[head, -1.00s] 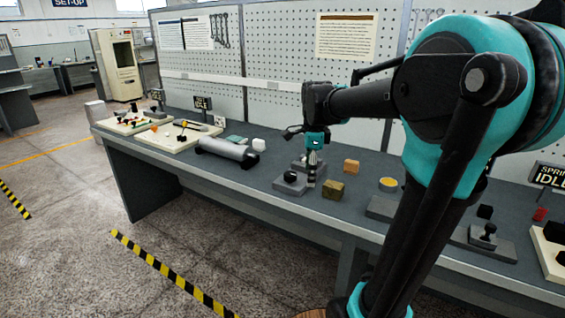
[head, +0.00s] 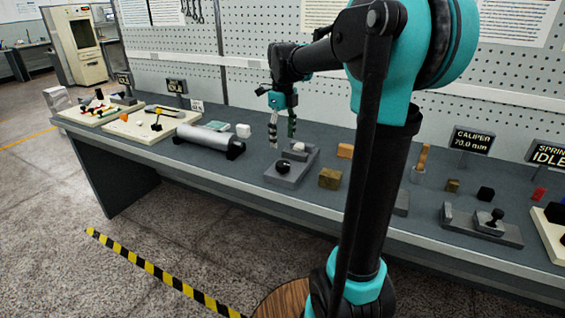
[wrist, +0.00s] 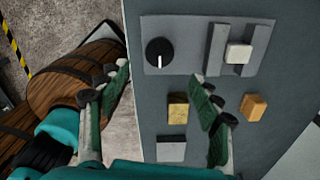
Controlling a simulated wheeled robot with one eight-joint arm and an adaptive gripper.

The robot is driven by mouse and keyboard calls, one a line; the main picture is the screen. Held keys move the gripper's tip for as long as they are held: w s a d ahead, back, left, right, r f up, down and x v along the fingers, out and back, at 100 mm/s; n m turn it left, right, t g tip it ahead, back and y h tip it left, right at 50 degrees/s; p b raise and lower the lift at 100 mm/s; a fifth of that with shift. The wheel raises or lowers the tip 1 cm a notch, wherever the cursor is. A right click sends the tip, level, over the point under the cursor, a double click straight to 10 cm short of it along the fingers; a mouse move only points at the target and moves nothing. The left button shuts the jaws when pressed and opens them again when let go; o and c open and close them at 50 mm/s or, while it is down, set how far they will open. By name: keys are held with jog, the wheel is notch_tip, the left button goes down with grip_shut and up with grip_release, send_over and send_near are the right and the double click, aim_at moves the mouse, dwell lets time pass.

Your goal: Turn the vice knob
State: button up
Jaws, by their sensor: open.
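The vice (head: 272,177) is a grey plate on the bench with two raised grey jaws and a pale block between them. Its round black vice knob (head: 283,167) sits on the near part of the plate. In the wrist view the knob (wrist: 160,52) has a white pointer line facing down in the picture, and the pale block (wrist: 239,52) is between the jaws. My gripper (head: 282,137) is open and empty above the vice. In the wrist view its two fingertips (wrist: 158,76) are spread apart, with the knob beyond the gap; no contact shows.
A yellowish block (head: 330,179) and an orange block (head: 345,151) stand right of the vice. A grey cylinder (head: 208,142) lies to the left. A grey fixture with a black knob (head: 485,229) is farther right. A pegboard wall (head: 255,50) rises behind.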

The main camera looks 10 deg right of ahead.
aim_at(283, 163)
notch_tip(283, 163, down, 10)
jog(key=shift+f, duration=0.1)
jog(key=shift+c, duration=0.4)
jog(key=c, duration=1.1)
jog(key=shift+o, duration=0.2)
